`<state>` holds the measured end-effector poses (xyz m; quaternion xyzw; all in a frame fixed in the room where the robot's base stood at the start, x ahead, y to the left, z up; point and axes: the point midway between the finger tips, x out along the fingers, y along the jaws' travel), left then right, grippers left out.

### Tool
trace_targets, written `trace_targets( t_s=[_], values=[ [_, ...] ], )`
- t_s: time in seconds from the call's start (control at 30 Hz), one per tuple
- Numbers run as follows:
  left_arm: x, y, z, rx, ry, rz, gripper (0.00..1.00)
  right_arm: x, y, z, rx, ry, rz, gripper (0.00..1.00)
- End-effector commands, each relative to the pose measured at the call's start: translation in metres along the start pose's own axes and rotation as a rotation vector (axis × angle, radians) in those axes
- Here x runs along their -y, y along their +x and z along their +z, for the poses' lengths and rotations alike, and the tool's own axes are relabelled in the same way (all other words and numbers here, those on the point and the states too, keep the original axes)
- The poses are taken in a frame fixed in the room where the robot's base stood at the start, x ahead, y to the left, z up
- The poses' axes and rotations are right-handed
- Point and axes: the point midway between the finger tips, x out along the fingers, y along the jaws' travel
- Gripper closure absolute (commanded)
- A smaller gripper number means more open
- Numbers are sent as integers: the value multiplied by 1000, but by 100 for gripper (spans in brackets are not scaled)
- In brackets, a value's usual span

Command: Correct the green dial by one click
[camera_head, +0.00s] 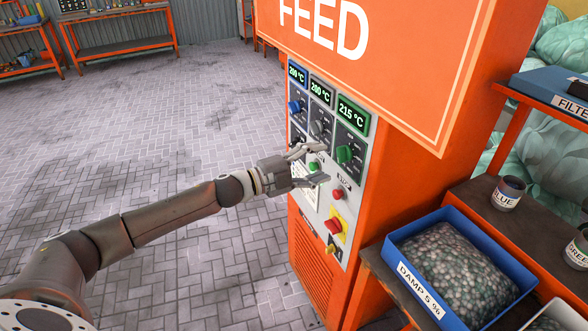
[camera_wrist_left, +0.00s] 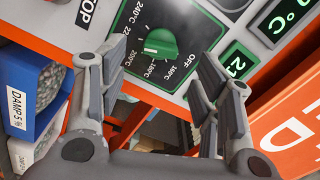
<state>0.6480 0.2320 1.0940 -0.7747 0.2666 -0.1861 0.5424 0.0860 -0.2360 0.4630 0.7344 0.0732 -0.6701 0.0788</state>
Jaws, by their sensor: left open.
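The green dial (camera_head: 345,154) is on the orange machine's control panel, below a green-framed display (camera_head: 352,115) reading 215 °C. In the left wrist view the green dial (camera_wrist_left: 161,44) shows on a dark plate with a printed scale including OFF, 200 and 240. My left gripper (camera_head: 319,165) is open and empty in front of the panel, left of and slightly below the dial in the head view. In the left wrist view its fingers (camera_wrist_left: 157,72) stand either side of the dial's lower part, apparently short of it. My right gripper is not in view.
A blue dial (camera_head: 295,106) and a grey dial (camera_head: 318,128) sit left of the green one. A green button (camera_head: 313,167), a red button (camera_head: 338,194) and a red stop knob (camera_head: 333,226) are lower. A blue bin (camera_head: 497,248) of pellets stands right. Floor at left is clear.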

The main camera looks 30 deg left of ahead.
Motion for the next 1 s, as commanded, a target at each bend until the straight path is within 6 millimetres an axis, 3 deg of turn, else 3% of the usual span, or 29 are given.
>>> trace_targets(
  t_s=[0.2, 0.5, 1.0],
  values=[
    [-2, -34, 0, 1, -2, 2, 41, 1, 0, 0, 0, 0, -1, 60],
    [-1, -62, 0, 1, -1, 1, 41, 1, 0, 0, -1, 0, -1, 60],
    [0, -69, 0, -1, 0, 0, 41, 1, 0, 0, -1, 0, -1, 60]
  ],
)
